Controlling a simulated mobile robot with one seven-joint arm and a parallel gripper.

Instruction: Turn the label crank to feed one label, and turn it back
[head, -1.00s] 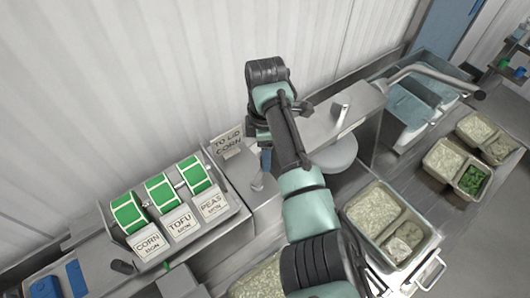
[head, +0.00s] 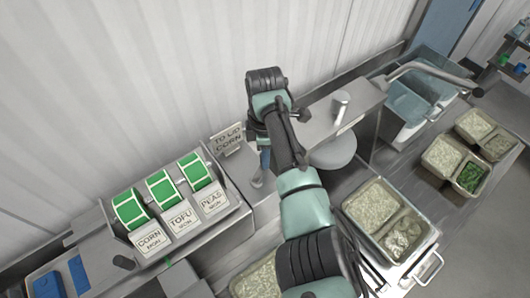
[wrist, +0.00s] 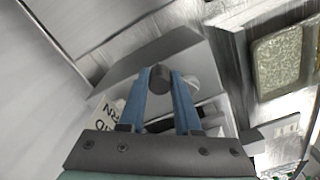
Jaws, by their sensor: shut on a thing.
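My gripper (wrist: 159,98) has its two blue fingers shut on a dark round knob (wrist: 159,76), which shows between the fingertips in the wrist view. I take it for the crank's handle; its arm is hidden. In the head view my arm covers most of the gripper, and only a bit of blue finger shows beside the "TO LID CORN" sign (head: 227,140). Below it is a small grey fitting (head: 257,182). The label holder with green label rolls (head: 131,209) stands to the left, over corn, tofu and peas cards. No loose label can be made out.
A grey machine with an upright cylinder (head: 341,104) and a round pan (head: 334,150) stands right of my gripper. Rice trays (head: 437,262) lie at the lower right, and a sink (head: 425,88) is behind. A corrugated wall (head: 130,90) closes the back.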

